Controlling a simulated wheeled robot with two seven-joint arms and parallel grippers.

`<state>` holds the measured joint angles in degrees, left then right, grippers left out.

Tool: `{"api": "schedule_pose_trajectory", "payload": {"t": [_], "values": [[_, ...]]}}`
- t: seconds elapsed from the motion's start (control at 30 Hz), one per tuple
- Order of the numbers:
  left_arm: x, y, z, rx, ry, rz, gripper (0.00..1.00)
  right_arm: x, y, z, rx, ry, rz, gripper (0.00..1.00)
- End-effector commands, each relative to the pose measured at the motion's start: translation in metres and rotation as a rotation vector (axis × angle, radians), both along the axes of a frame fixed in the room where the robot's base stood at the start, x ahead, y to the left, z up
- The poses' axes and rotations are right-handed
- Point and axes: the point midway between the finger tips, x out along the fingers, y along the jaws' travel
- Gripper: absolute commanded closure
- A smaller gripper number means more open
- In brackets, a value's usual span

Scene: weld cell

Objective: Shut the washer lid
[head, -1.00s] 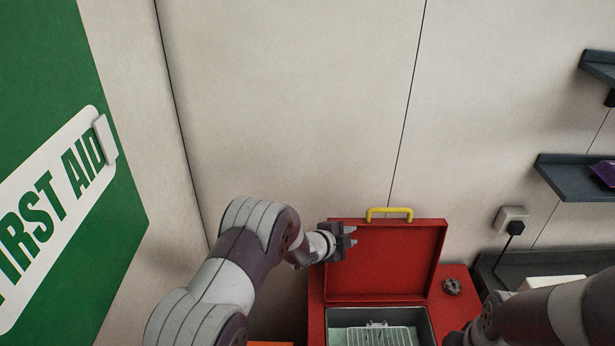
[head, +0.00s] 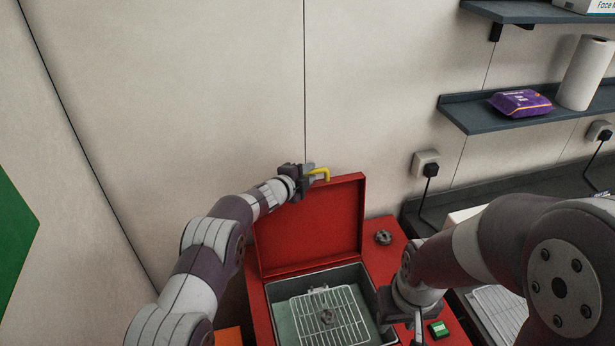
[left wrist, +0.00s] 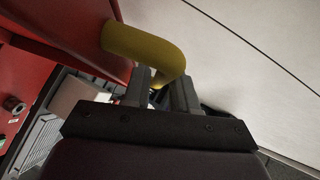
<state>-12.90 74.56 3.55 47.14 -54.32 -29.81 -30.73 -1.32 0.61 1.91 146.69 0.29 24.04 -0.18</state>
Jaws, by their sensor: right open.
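The red washer lid (head: 310,225) stands open, upright behind the grey basin of the red washer (head: 276,318). A yellow handle (head: 325,174) is on its top edge. My left gripper (head: 317,172) is at this handle. In the left wrist view, the yellow handle (left wrist: 140,42) bends down between the two fingers (left wrist: 161,88); I cannot tell whether they are closed on it. My right gripper (head: 416,322) is open, pointing down over the washer's right side; its fingertips are partly hidden.
A wire rack (head: 327,315) with a small part lies in the basin. A dark knob (head: 383,237) and a green button (head: 438,329) are on the washer's right side. Shelves (head: 530,122) and a plug (head: 430,168) are on the wall to the right.

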Motion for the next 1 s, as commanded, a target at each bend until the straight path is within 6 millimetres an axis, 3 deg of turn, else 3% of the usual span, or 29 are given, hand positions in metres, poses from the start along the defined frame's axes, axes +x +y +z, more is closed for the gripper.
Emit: {"api": "schedule_pose_trajectory", "payload": {"t": [0.27, 0.37, 0.67, 0.87, 1.0], "values": [[0.002, 0.0, 0.0, -0.001, 0.0, 0.003, 0.73, 0.0, 0.0, 0.0, 0.0, 0.0, 0.0, 0.57], [0.002, 0.0, 0.0, -0.001, 0.0, 0.003, 0.99, 0.0, 0.0, 0.0, 0.0, 0.0, 0.0, 0.57], [-0.002, -0.002, -0.001, 0.001, -0.008, 0.0, 1.0, 0.0, 0.0, -0.007, 0.0, 0.0, 0.0, 0.57], [-0.019, -0.005, -0.004, 0.008, -0.057, -0.001, 1.0, 0.0, 0.0, -0.035, 0.0, 0.0, 0.0, 0.57], [-0.041, -0.01, -0.004, 0.02, -0.121, -0.003, 1.0, 0.0, 0.0, -0.068, 0.0, 0.0, 0.0, 0.57]]}}
